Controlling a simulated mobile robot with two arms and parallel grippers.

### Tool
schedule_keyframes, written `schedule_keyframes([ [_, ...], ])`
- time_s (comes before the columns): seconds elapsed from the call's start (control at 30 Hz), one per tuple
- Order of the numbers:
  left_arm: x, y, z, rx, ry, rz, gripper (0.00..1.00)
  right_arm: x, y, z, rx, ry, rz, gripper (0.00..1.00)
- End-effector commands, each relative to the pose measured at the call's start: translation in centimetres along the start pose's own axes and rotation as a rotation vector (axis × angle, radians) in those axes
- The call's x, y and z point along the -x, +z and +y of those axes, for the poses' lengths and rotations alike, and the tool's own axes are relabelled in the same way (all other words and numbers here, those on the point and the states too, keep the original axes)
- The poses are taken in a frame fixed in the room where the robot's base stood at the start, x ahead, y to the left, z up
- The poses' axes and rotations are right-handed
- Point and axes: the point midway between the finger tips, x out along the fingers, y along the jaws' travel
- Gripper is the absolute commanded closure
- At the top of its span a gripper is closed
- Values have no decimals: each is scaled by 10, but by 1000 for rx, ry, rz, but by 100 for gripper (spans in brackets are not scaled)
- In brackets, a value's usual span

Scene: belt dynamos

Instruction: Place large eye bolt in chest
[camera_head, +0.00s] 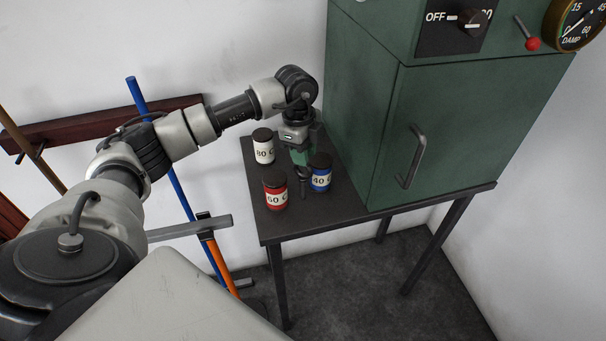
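My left gripper (301,158) points down over the dark table, among several jars. Below its tip is a small dark piece (303,175) with a rounded top and a narrow lower part, which looks like the large eye bolt. It is too small to tell whether the fingers touch or hold it, or whether they are open or shut. My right gripper is out of view. I see nothing that is clearly a chest.
A white jar (263,147), a red jar (275,191) and a blue jar (320,173) stand close around my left gripper. A green cabinet (440,120) with a handle takes up the right of the table (300,222). Blue and orange poles lean at the left wall.

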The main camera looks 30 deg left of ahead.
Motion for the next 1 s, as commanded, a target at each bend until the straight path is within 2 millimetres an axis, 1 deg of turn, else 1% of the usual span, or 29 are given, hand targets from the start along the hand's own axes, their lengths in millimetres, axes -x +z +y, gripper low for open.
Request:
schedule_keyframes([
  [0.17,-13,2,1,1,4,2,73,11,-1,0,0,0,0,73],
  [0.27,-28,5,2,0,5,1,73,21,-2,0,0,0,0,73],
  [0.4,-48,6,1,0,2,2,73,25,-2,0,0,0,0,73],
  [0.5,-54,6,1,-2,-1,3,73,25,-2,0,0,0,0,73],
  [0.7,-56,6,1,-2,-1,3,73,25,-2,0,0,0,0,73],
  [0.73,-55,6,1,-2,-1,3,76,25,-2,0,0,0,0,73],
  [0.8,-55,6,1,-2,-1,3,87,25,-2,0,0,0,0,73],
  [0.9,-55,6,1,-2,-1,3,100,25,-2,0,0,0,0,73],
  [1.0,-54,6,1,-2,-2,3,100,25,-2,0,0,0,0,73],
])
